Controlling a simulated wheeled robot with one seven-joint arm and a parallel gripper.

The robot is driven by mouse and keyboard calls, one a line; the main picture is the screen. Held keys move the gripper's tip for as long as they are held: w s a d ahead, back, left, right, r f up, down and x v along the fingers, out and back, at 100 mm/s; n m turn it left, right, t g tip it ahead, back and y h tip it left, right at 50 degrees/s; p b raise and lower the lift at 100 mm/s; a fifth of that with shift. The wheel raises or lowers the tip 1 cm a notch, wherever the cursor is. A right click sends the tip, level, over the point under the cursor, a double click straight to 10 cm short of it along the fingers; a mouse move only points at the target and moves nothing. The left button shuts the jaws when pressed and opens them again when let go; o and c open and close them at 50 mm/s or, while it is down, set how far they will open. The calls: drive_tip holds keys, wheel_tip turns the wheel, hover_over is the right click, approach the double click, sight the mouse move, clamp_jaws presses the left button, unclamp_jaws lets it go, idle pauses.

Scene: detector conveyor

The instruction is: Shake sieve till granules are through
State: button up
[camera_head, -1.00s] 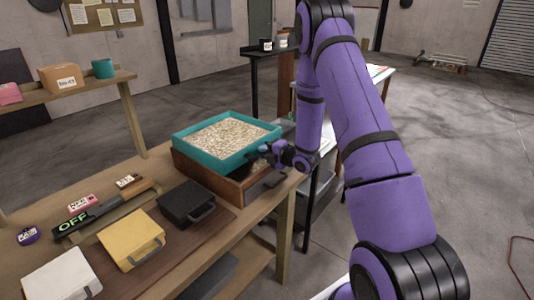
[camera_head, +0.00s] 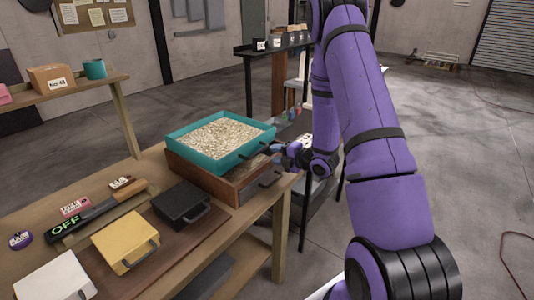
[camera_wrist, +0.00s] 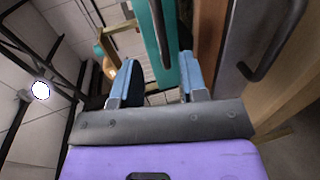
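The teal sieve (camera_head: 191,155) is full of pale granules (camera_head: 222,136) and sits on top of a wooden box (camera_head: 222,188). A dark bar handle (camera_head: 251,156) sticks out on the sieve's right side. My gripper (camera_head: 280,148) is just right of that handle, apart from the sieve. In the wrist view the two blue fingers of my gripper (camera_wrist: 158,72) are spread wide, with the sieve's handle (camera_wrist: 158,30) ahead between them and no contact visible. A little granular material shows in the box below the sieve's right edge.
The box has a dark front handle (camera_head: 270,180). On the bench lie a black case (camera_head: 181,203), a yellow case (camera_head: 124,240), a white case (camera_head: 52,274) and a bar reading OFF (camera_head: 66,230). A dark shelf with small cups stands behind.

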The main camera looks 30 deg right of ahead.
drive_tip(key=shift+v, duration=1)
